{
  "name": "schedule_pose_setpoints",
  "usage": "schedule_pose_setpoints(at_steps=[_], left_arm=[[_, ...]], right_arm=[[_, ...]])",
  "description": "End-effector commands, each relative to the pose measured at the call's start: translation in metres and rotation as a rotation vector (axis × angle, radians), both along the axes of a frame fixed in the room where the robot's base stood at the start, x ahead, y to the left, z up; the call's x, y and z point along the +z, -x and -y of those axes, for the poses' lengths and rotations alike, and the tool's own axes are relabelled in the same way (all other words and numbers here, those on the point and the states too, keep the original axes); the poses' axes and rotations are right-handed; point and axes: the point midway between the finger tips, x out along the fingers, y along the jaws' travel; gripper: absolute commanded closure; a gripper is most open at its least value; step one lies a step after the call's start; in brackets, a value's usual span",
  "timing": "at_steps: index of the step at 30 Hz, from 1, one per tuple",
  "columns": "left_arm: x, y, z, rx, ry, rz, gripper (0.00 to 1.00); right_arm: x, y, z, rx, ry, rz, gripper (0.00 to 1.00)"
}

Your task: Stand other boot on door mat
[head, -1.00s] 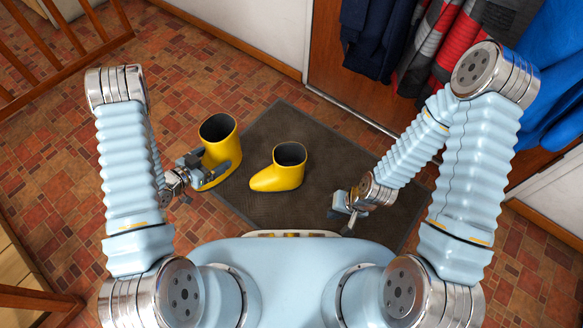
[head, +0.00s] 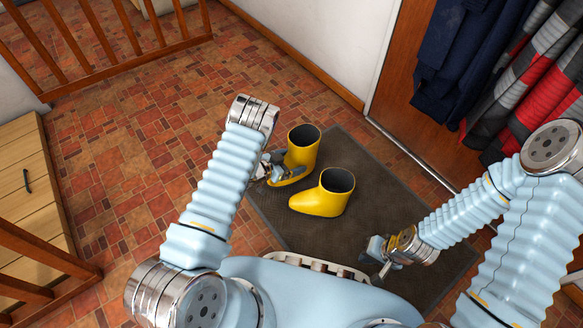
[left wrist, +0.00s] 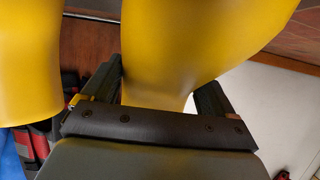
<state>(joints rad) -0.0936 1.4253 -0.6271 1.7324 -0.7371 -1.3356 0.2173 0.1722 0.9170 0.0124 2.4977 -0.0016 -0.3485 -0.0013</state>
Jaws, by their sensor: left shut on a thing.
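A yellow boot (head: 302,147) is upright at the far left edge of the dark door mat (head: 335,240) in the head view. My left gripper (head: 277,174) is shut on it from the left. I cannot tell whether its sole touches the mat. In the left wrist view the held boot (left wrist: 180,50) fills the space between the fingers. The other yellow boot (head: 325,196) stands upright on the mat, just in front and to the right. It also shows at the left of the wrist view (left wrist: 28,65). My right gripper (head: 377,258) is over the mat's near right part; its opening is unclear.
Dark, red and grey coats (head: 535,75) hang by the brown door (head: 415,110) at the right. A wooden railing (head: 110,50) and a drawer cabinet (head: 30,175) are at the left. The tiled floor left of the mat is clear.

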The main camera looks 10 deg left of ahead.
Motion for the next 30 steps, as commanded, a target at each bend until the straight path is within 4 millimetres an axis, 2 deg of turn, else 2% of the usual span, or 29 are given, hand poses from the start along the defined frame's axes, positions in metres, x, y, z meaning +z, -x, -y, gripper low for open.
schedule_pose_setpoints(at_steps=[3,5,17,18,21,30], left_arm=[[-0.022,-0.001,0.001,-0.002,0.0,0.001,0.65],[-0.03,-0.001,0.001,-0.001,0.0,0.001,0.65],[-0.035,-0.002,0.001,0.0,0.002,0.004,0.65],[-0.036,-0.001,0.001,-0.001,0.001,0.001,0.11],[-0.035,-0.001,0.001,-0.001,0.001,0.001,0.0],[-0.028,0.0,-0.001,0.0,-0.001,0.001,0.0]], right_arm=[[-0.009,0.0,0.0,0.0,0.0,0.001,1.0],[-0.01,0.0,0.0,-0.002,0.0,0.002,1.0],[-0.013,-0.001,0.0,-0.002,0.0,0.002,1.0],[-0.014,-0.001,0.0,-0.002,0.0,0.002,1.0],[-0.012,-0.001,0.0,-0.002,0.0,0.002,1.0],[-0.006,0.0,0.0,-0.001,0.0,0.002,1.0]])
